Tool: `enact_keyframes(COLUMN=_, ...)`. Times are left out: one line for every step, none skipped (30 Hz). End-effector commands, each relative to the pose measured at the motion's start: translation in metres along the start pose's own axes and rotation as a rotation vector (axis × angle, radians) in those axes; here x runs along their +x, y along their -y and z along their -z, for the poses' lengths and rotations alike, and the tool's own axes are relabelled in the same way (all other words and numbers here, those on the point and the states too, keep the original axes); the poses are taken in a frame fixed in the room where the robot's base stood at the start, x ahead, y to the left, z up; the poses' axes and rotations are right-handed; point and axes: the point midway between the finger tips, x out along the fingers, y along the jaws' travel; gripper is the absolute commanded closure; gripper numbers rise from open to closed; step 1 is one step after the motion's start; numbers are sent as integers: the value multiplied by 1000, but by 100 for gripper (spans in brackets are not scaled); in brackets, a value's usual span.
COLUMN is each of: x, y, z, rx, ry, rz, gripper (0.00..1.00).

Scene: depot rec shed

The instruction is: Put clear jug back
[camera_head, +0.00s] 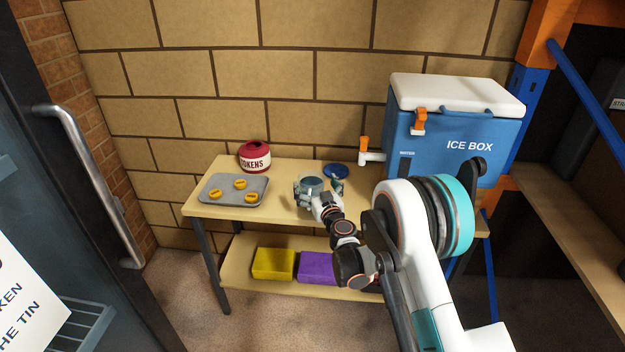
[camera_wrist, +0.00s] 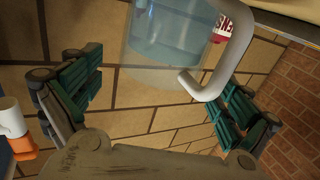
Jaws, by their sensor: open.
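The clear jug (camera_head: 311,184) stands on the pale wooden table, right of the grey tray. In the wrist view it is a see-through bluish vessel (camera_wrist: 172,40) with a white handle (camera_wrist: 208,86) towards me, cut off by the top edge. My gripper (camera_head: 319,188) is at the jug, with its fingers spread on either side. In the wrist view the green-padded fingers of my gripper (camera_wrist: 155,95) are wide apart, with the jug and handle between and beyond them. I cannot tell whether any finger touches the jug.
A blue disc (camera_head: 336,170) lies behind the jug. The blue ice box (camera_head: 440,145) with an orange-and-white tap (camera_head: 366,152) stands right. A red tokens tin (camera_head: 255,156) and grey tray (camera_head: 220,197) with yellow discs are left. Yellow (camera_head: 273,264) and purple (camera_head: 316,267) blocks lie below.

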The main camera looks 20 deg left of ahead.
Motion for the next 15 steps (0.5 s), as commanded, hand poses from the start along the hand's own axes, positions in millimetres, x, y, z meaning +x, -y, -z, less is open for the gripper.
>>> enact_keyframes(x=-11, y=0, z=3, rx=0, ry=0, rz=0, gripper=3)
enact_keyframes(x=-18, y=0, z=3, rx=0, ry=0, rz=0, gripper=3)
enact_keyframes(x=-27, y=0, z=3, rx=0, ry=0, rz=0, gripper=3)
enact_keyframes(x=-33, y=0, z=3, rx=0, ry=0, rz=0, gripper=3)
enact_keyframes(x=-39, y=0, z=3, rx=0, ry=0, rz=0, gripper=3)
enact_keyframes(x=-47, y=0, z=3, rx=0, ry=0, rz=0, gripper=3)
enact_keyframes(x=-53, y=0, z=3, rx=0, ry=0, rz=0, gripper=3)
enact_keyframes(x=-58, y=0, z=3, rx=0, ry=0, rz=0, gripper=3)
enact_keyframes(x=-64, y=0, z=3, rx=0, ry=0, rz=0, gripper=3)
enact_keyframes(x=-69, y=0, z=2, rx=0, ry=0, rz=0, gripper=3)
enact_keyframes(x=-73, y=0, z=2, rx=0, ry=0, rz=0, gripper=3)
enact_keyframes(x=-77, y=0, z=2, rx=0, ry=0, rz=0, gripper=3)
enact_keyframes(x=-80, y=0, z=2, rx=0, ry=0, rz=0, gripper=3)
enact_keyframes(x=-83, y=0, z=1, rx=0, ry=0, rz=0, gripper=3)
enact_keyframes(x=-86, y=0, z=1, rx=0, ry=0, rz=0, gripper=3)
